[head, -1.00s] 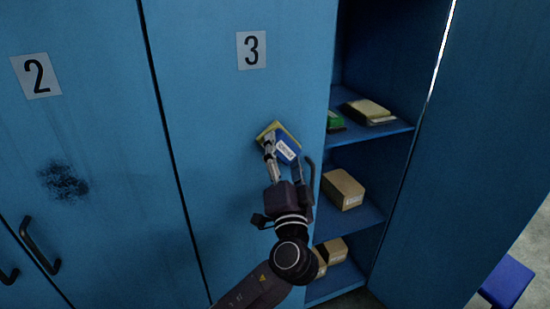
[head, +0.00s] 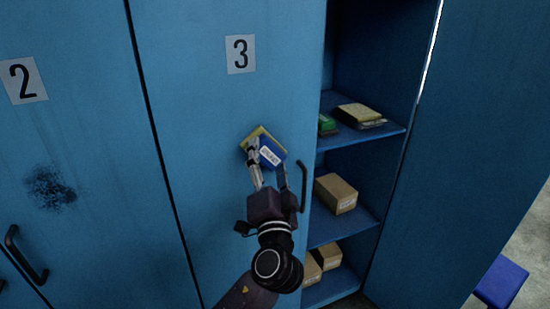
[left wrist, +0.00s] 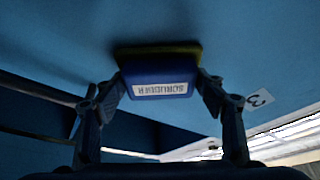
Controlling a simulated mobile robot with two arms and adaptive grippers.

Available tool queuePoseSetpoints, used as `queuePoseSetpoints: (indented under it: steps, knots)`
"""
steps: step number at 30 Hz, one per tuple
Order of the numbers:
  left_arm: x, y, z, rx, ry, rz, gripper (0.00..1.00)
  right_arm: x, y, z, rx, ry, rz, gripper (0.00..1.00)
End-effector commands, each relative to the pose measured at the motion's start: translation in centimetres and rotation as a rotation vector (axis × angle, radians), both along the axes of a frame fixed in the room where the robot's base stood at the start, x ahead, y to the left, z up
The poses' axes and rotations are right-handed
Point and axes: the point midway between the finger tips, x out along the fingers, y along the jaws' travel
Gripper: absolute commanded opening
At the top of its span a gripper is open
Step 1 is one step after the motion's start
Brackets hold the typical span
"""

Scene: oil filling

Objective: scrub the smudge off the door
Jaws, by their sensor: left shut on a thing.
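My left gripper (head: 269,175) is shut on a blue scrubber (head: 271,153) with a yellow pad. The scrubber also shows between the two fingers in the left wrist view (left wrist: 160,78), with its label toward the camera. Its pad side faces the blue door marked 3 (head: 200,110); I cannot tell whether it touches. The dark smudge (head: 49,188) is on the door marked 2 (head: 75,100), left of the gripper and a little lower. My right gripper is not in view.
An open locker at the right has shelves with a brown box (head: 336,193), a green item (head: 326,124) and a yellow-topped stack (head: 359,115). Door handles stick out at the lower left (head: 27,255) and beside my gripper (head: 302,187). A blue stool (head: 502,281) stands at the lower right.

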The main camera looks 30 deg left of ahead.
Motion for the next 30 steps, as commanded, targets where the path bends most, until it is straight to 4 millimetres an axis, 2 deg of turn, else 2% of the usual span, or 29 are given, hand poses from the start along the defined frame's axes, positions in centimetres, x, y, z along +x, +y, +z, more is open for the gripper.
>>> queuePoseSetpoints:
  steps: [13, 22, 30]
  knots:
    - [-2.5, 2.1, -0.1, 0.0, 0.002, 0.006, 0.45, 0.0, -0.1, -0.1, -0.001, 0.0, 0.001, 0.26]
    - [-3.5, 2.8, 0.0, 0.0, 0.001, 0.005, 0.45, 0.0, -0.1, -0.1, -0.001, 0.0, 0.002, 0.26]
    - [-5.2, 4.5, -0.1, 0.001, 0.001, 0.006, 0.45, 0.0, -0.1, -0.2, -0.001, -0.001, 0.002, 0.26]
